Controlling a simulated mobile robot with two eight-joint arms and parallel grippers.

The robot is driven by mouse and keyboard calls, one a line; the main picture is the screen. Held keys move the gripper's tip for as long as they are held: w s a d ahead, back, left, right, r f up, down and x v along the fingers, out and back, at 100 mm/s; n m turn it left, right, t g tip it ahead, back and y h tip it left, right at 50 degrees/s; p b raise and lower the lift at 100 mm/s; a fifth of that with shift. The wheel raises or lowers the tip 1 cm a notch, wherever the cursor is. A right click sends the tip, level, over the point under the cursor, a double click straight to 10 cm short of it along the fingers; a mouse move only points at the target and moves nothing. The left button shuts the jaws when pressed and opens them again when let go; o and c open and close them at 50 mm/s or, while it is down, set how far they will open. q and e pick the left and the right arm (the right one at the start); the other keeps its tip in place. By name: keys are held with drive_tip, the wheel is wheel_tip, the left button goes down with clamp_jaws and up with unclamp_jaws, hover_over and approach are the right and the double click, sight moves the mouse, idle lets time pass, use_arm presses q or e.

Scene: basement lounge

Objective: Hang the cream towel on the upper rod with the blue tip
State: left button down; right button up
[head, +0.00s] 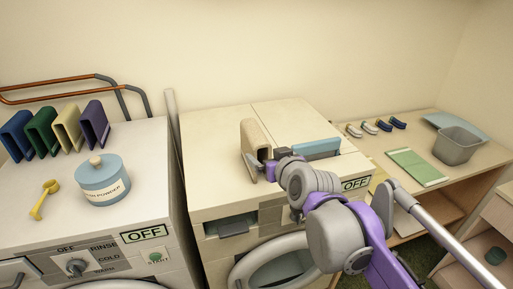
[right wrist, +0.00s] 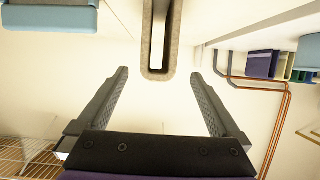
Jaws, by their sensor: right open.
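A cream folded towel (head: 253,137) stands on edge on top of the right machine. It also shows in the right wrist view (right wrist: 148,62), as a narrow loop just beyond my fingertips. My right gripper (head: 264,160) is at the towel's near end, jaws apart. In the right wrist view the open gripper (right wrist: 158,75) has nothing between its fingers. Copper-coloured rods (head: 52,82) on grey-blue brackets run along the wall above the left machine; they also show in the right wrist view (right wrist: 283,122). I cannot make out a blue tip. My left gripper is out of view.
Blue, green, pale yellow and purple folded towels (head: 94,122) stand on the left machine (head: 150,190), behind a blue powder tin (head: 103,183) and yellow scoop (head: 42,202). A blue block (head: 316,148) sits right of my gripper. A grey bin (head: 456,146) stands on the right-hand table.

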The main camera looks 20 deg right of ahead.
sight(256, 132)
drive_tip(key=shift+t, duration=0.4)
drive_tip(key=w, duration=0.2)
drive_tip(key=w+r, duration=0.1)
drive_tip(key=w, duration=0.3)
drive_tip(key=shift+w+d+r, duration=0.1)
drive_tip(key=shift+d+r, duration=0.15)
drive_tip(key=shift+r, duration=0.1)
drive_tip(key=shift+a+x, duration=0.1)
drive_tip(key=shift+x, duration=1.5)
drive_tip(key=shift+a+x, duration=0.15)
drive_tip(key=shift+x, duration=1.4)
drive_tip(key=shift+c, duration=1)
clamp_jaws()
